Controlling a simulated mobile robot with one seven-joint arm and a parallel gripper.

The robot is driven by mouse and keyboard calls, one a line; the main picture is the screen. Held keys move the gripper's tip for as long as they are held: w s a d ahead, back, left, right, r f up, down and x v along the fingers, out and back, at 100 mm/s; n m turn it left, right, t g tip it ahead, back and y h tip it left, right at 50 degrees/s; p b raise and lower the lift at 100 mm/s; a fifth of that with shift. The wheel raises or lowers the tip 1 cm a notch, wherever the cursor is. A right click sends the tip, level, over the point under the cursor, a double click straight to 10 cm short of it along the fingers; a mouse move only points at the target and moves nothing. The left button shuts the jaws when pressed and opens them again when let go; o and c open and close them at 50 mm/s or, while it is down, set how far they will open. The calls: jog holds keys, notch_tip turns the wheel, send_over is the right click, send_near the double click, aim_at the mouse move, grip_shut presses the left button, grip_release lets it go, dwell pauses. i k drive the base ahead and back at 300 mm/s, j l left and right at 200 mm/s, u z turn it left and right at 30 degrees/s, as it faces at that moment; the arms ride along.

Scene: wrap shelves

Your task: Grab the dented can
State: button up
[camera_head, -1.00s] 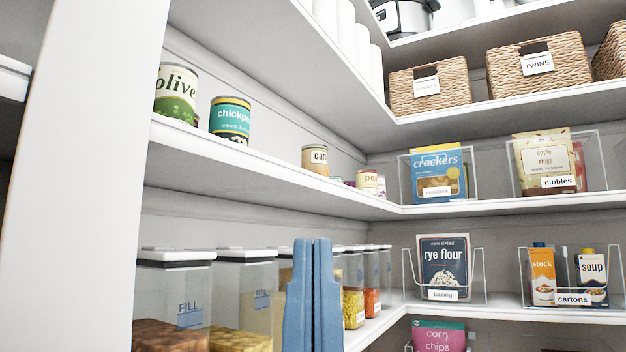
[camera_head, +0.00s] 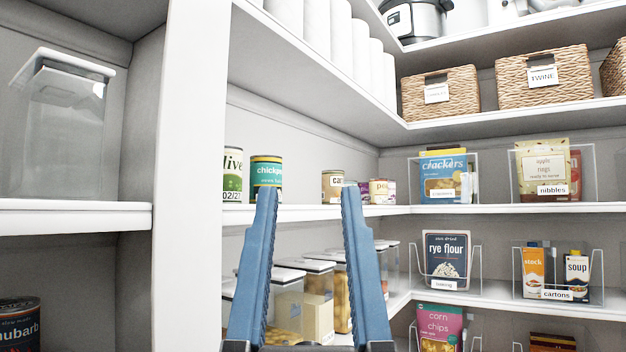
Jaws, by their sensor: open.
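Several cans stand on the middle shelf: an olive can (camera_head: 232,175) partly cut off by the upright, a teal chickpea can (camera_head: 266,172), a tan can (camera_head: 333,186) with a label starting "ca", and smaller cans (camera_head: 382,191) further right. A dark rhubarb can (camera_head: 19,323) stands in the lower left bay. I cannot tell from this view which can is dented. My gripper (camera_head: 309,192) is open and empty, its blue fingers pointing up in front of the shelf. The left fingertip overlaps the chickpea can's lower part; the right one is just right of the tan can in the picture.
A white upright (camera_head: 190,180) divides the left bay from these shelves. Clear containers (camera_head: 305,300) stand below, behind the fingers. Another clear container (camera_head: 62,120) stands upper left. Bins of crackers (camera_head: 443,180) and rye flour (camera_head: 445,258) are at right. The shelf above overhangs the cans.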

aim_at(331, 181)
jog(key=i+l+u, duration=0.2)
jog(key=u, duration=0.25)
jog(key=i+l+u, duration=0.15)
jog(key=l+u, duration=0.35)
jog(key=i+l+u, duration=0.1)
jog(key=l+u, duration=0.15)
jog(key=u, duration=0.2)
